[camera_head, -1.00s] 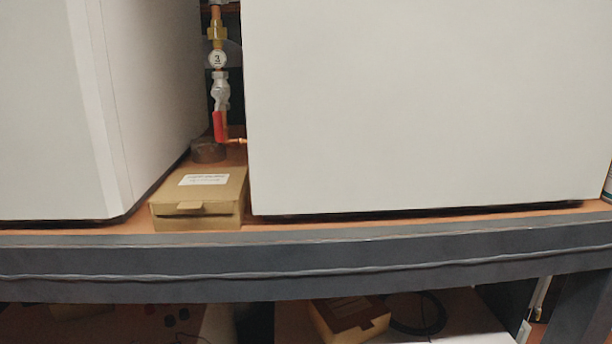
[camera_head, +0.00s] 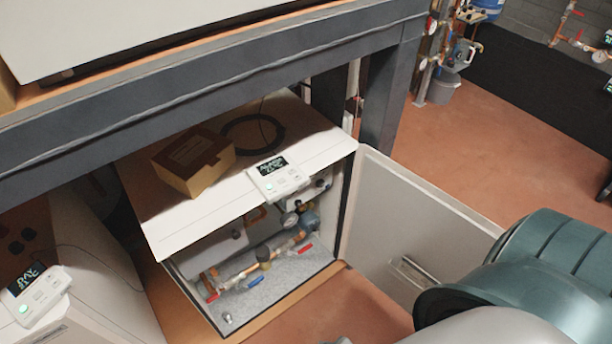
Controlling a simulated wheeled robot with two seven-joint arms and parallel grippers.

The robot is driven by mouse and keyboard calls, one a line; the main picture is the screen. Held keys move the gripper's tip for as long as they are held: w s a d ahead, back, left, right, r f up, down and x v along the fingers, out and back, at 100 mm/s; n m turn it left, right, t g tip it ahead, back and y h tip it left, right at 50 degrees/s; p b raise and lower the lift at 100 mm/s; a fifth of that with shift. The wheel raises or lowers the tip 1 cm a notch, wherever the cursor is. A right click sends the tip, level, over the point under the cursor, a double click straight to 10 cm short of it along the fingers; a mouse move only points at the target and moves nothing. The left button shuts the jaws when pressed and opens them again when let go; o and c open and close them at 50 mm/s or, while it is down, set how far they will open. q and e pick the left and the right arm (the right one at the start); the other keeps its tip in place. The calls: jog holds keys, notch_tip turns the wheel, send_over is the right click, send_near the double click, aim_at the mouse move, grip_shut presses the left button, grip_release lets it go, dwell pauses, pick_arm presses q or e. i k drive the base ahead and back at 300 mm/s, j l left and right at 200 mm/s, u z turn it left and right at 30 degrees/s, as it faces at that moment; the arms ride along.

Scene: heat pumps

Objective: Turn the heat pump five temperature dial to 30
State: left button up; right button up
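A white heat pump cabinet (camera_head: 220,212) stands under the shelf, its front open and pipes, a gauge and red and blue valve handles showing inside. A white control panel (camera_head: 279,178) with a dark lit display sits at its top front edge. A second white control panel (camera_head: 36,296) is on another white unit at the lower left. I cannot read either display, and I cannot tell which unit is number five or make out a temperature dial. Neither gripper is in view; a teal and grey part of my own body fills the lower right.
A cardboard box (camera_head: 193,161) and a coiled black cable (camera_head: 252,134) lie on the cabinet top. The cabinet door (camera_head: 410,235) is swung open to the right. A dark grey shelf beam (camera_head: 200,88) crosses above. Red-brown floor (camera_head: 480,135) is clear at the right.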

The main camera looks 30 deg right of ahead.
aim_at(319, 184)
jog(key=z, duration=1.05)
